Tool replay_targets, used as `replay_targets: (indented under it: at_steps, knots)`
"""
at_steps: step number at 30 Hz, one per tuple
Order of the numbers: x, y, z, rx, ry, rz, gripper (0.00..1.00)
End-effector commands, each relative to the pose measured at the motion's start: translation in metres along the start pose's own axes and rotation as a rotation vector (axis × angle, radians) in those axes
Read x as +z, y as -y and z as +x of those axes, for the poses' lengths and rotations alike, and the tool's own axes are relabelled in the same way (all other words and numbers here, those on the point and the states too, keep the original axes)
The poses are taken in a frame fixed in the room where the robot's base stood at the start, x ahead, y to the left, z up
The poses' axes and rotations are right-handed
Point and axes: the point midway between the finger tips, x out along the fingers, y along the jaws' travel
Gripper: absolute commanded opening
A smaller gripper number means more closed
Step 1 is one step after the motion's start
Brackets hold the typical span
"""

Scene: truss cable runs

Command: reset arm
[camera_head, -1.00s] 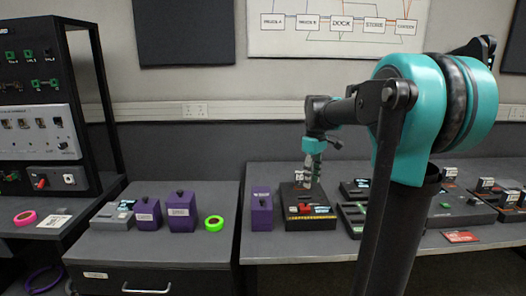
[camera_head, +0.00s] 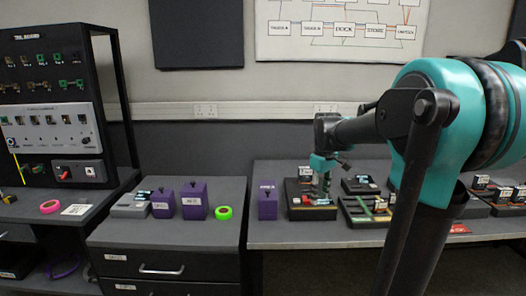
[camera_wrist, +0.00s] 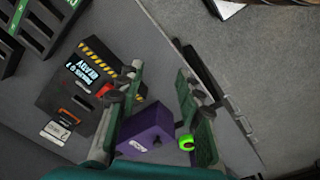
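My gripper (camera_head: 322,194) hangs pointing down at the end of my arm, over or just in front of the black device with the striped edge (camera_head: 298,211) on the right bench. In the wrist view my gripper (camera_wrist: 158,88) has its two green fingers well apart, with nothing held between them. The black device (camera_wrist: 72,92) shows there to the left, with a lit screen reading READY, a red part and a yellow-black strip. A purple block (camera_wrist: 148,136) shows beyond the fingers, partly covered by them.
Purple blocks (camera_head: 194,205) and a green tape ring (camera_head: 224,213) stand on the drawer cabinet (camera_head: 120,238) at left. Another purple block (camera_head: 268,204) is beside the black device. Trays (camera_head: 352,214) lie to its right. A tall rack (camera_head: 55,110) stands at far left.

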Motion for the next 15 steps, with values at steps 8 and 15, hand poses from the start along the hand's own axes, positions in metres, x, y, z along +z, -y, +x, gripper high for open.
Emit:
replay_targets:
  at_steps: [8, 15]
  knots:
    - [0.039, 0.032, 0.048, 0.045, -0.072, 0.177, 0.36]
    - [0.104, 0.083, 0.116, 0.089, -0.191, 0.438, 0.36]
